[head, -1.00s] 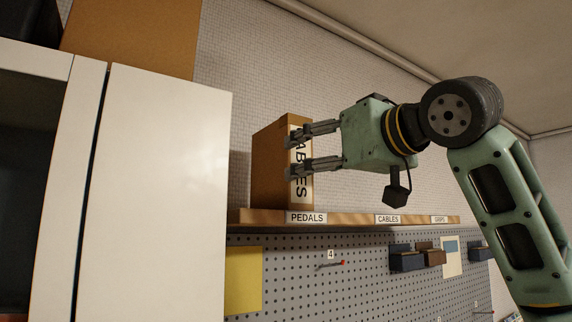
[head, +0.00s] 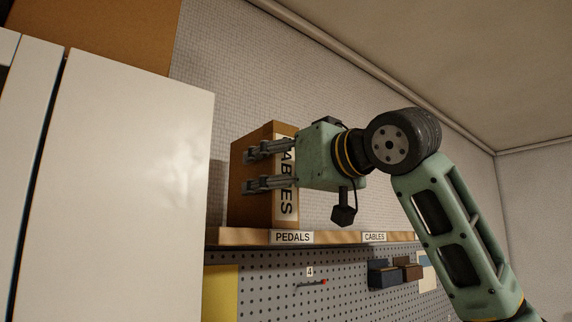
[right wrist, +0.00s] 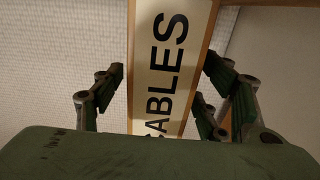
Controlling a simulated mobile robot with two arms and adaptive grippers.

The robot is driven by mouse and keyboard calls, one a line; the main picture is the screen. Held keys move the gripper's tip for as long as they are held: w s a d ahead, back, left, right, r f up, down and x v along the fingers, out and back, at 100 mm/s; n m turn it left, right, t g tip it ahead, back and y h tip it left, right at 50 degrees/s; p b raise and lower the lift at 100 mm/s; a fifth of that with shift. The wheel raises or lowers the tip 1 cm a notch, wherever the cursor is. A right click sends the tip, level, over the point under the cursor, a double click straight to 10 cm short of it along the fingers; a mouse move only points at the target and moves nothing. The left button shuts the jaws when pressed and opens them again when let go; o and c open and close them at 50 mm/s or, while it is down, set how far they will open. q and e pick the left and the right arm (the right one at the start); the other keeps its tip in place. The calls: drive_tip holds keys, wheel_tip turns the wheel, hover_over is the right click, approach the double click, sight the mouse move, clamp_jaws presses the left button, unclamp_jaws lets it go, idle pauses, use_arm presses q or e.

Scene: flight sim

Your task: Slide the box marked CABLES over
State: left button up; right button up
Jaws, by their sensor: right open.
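The brown box marked CABLES (head: 252,208) stands upright on the wooden shelf (head: 240,236), above the PEDALS label (head: 292,237). Its white strip with the name faces right, towards my right gripper. My right gripper (head: 249,170) is open, and its fingers overlap the box's near part in the head view. In the right wrist view the white CABLES strip (right wrist: 165,70) lies between the spread fingers, with a gap visible on each side. My left gripper is not in view.
The shelf's CABLES label (head: 374,237) is further right, with bare shelf above it partly behind my arm. A white cabinet (head: 130,190) stands close at the left. A pegboard (head: 340,305) with small bins (head: 385,274) hangs below.

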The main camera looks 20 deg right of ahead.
drive_tip(key=p+x, duration=0.2)
drive_tip(key=x, duration=0.2)
drive_tip(key=shift+r, duration=0.15)
drive_tip(key=shift+w+a, duration=0.1)
drive_tip(key=shift+w, duration=0.25)
drive_tip(key=shift+a, duration=0.1)
drive_tip(key=c, duration=1.2)
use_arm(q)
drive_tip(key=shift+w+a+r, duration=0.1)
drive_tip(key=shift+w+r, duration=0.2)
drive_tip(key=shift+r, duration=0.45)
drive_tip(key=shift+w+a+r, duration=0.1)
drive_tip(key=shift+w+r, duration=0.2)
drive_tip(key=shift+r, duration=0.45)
use_arm(e)
drive_tip(key=shift+w, duration=0.1)
drive_tip(key=c, duration=0.4)
